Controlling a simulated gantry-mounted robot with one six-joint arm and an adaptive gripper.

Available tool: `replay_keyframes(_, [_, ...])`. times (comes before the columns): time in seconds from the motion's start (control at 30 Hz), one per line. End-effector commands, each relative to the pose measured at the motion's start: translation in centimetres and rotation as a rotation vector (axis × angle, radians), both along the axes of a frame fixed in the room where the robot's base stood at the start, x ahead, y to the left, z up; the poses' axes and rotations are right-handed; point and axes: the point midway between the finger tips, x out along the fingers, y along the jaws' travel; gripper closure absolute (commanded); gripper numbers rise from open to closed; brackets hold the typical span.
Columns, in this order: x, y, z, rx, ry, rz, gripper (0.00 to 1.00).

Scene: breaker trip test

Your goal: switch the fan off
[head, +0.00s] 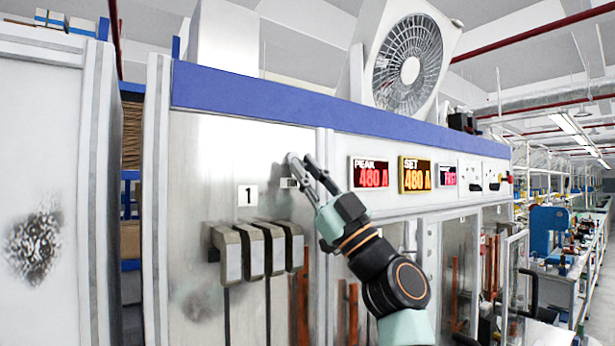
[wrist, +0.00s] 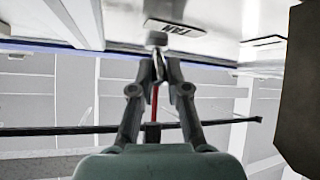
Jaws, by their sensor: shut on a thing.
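The fan (head: 408,64), a white box with a round grille, stands on top of the test cabinet; I cannot tell from one moment whether it spins. My gripper (head: 299,172) is at the cabinet's front panel, above and right of the row of grey breaker handles. In the wrist view its fingertips (wrist: 159,66) come together at the fan switch (wrist: 157,39), a small pale knob standing out from the panel. A label (wrist: 174,27) that seems to read FAN, upside down, sits beside it. The fingers partly hide the switch, so its position is unclear.
Grey breaker handles (head: 254,250) stick out below left, by the plate marked 1 (head: 247,195). Red and yellow displays (head: 371,173) lie to the right. A second label plate (wrist: 263,41) and a dark block (wrist: 301,105) show in the wrist view.

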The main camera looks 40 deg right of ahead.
Motion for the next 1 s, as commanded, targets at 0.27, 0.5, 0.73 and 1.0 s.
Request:
replay_keyframes(0.27, [0.0,0.0,0.0,0.0,0.001,0.001,0.73])
replay_keyframes(0.5, [0.0,0.0,0.0,0.0,0.001,0.001,0.59])
replay_keyframes(0.73, [-0.6,-0.2,-0.8,0.001,0.001,0.0,0.59])
replay_keyframes(1.0, [-4.6,-1.1,-5.6,0.001,0.003,-0.001,0.59])
